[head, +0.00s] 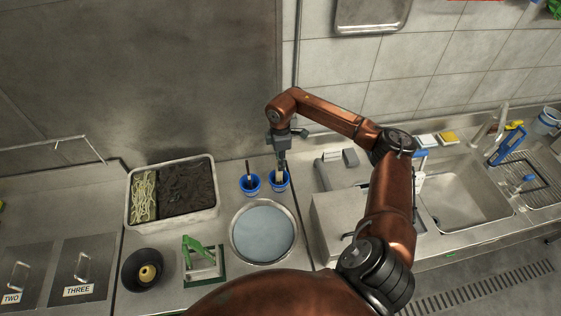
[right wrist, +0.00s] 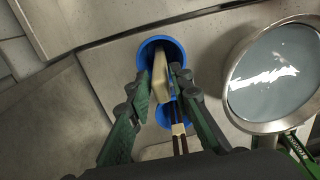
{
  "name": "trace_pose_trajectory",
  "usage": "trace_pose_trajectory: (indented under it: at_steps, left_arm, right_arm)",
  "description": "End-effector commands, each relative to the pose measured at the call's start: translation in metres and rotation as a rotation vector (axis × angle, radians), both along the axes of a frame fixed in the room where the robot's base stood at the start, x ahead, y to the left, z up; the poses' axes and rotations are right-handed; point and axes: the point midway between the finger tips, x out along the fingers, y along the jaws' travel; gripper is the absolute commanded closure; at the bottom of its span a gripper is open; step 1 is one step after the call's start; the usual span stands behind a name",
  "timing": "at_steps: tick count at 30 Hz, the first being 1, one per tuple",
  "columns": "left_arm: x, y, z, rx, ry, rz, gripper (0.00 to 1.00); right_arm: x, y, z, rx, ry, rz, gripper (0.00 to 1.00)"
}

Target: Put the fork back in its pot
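Two blue pots stand side by side on the steel counter. My right gripper (head: 282,158) points down over the right pot (head: 277,187). A pale beige handle (head: 279,176) stands in that pot. In the right wrist view this pot (right wrist: 148,46) is the upper one, and the beige handle (right wrist: 160,78) lies between my fingertips (right wrist: 160,75). Whether the fingers press on it is unclear. The left pot (head: 249,187) holds a dark handle (head: 248,168), seen dark and cream (right wrist: 179,138) in the wrist view. The fork's tines are hidden. My left gripper is out of view.
A round steel pan (head: 233,237) sits just in front of the pots. A tray (head: 214,178) of noodles and dark food stands to the left. A steel box (head: 335,220) and a sink (head: 470,195) are to the right. A black bowl (head: 130,275) is front left.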

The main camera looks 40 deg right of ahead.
Motion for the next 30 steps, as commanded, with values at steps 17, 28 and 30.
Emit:
trace_pose_trajectory:
  at_steps: [17,28,30]
  left_arm:
    - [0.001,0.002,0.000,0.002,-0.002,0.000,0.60]
    - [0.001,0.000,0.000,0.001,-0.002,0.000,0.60]
    - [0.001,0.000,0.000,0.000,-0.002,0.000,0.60]
  right_arm:
    - [0.000,0.000,0.011,0.000,-0.001,0.000,0.67]
    - [0.001,0.000,0.085,-0.001,-0.003,0.000,0.67]
    - [0.001,0.000,0.097,-0.001,-0.003,0.001,0.67]
